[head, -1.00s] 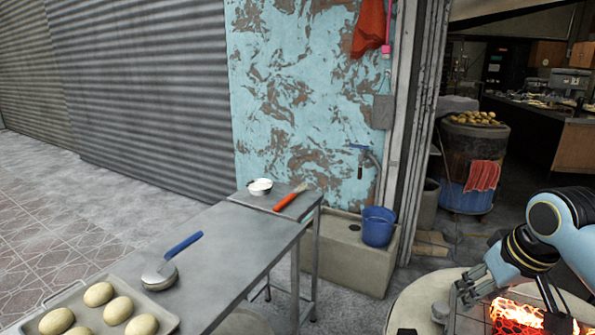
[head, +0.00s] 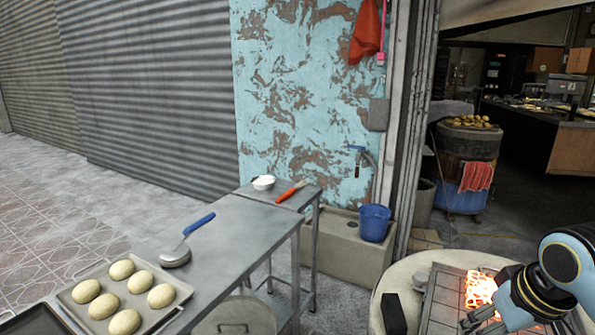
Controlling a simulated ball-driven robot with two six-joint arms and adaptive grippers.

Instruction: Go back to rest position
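My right arm comes in from the right edge, and its gripper (head: 480,319) is low at the bottom right, over the near part of the barrel oven top (head: 390,280). The fingers are small and partly cut by the frame edge, so I cannot tell whether they are open or shut. I see nothing clearly held in them. Glowing coals (head: 480,289) show in the oven opening just beyond the gripper. My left gripper is not in view.
A metal table (head: 225,240) holds a tray of dough balls (head: 182,291) and a blue-handled tool (head: 176,257). A side table carries a white bowl (head: 263,182) and an orange-handled brush (head: 291,191). A blue bucket (head: 374,223) stands by the wall. Paving at left is clear.

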